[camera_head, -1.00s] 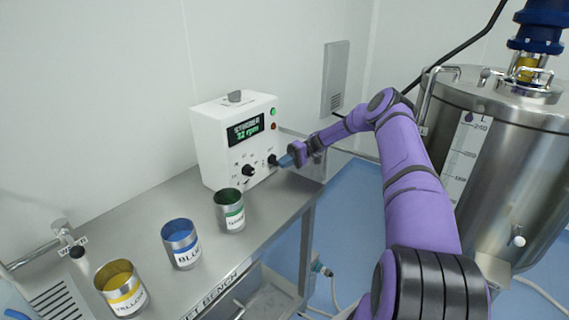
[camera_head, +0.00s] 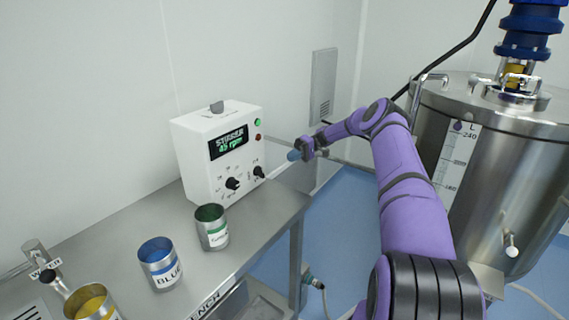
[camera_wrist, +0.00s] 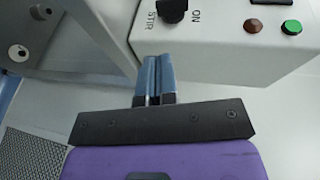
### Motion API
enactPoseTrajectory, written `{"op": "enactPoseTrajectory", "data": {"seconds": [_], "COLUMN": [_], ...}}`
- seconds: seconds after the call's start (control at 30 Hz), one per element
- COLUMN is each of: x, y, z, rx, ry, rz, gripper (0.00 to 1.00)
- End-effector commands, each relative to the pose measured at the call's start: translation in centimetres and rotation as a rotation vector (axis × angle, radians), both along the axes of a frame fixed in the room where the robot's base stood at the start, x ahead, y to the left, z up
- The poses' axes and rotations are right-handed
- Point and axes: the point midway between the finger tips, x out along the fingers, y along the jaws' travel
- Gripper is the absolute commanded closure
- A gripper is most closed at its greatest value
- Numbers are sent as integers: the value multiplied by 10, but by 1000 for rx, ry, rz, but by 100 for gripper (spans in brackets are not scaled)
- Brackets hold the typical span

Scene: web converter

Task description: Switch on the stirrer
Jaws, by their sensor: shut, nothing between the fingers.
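The stirrer control box (camera_head: 200,178) is white and stands on the steel bench. Its display (camera_head: 229,142) reads "STIRRER" and 45 rpm in green. On its front are a large black knob (camera_head: 233,183) and a smaller black STIR knob (camera_head: 259,171) at the right. A green button (camera_head: 257,122) and a red one (camera_head: 258,137) sit at the upper right. In the wrist view the STIR knob (camera_wrist: 172,10) is beside an "ON" mark. My gripper (camera_head: 293,155) is shut and empty, right of the box and apart from the knob; its blue fingers (camera_wrist: 154,78) show in the wrist view.
Green, blue (camera_head: 160,264) and yellow (camera_head: 92,302) labelled cans stand on the bench (camera_head: 130,222) left of and before the box. A large steel tank (camera_head: 520,165) stands at the right.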

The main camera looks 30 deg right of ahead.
Motion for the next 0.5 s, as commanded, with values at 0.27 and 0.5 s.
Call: {"op": "enactPoseTrajectory", "data": {"seconds": [0.27,0.5], "x": [1,1], "y": [-20,-20], "z": [5,5], "rx": [0,0], "ry": [1,1], "rz": [0,0], "gripper": [100,100]}}
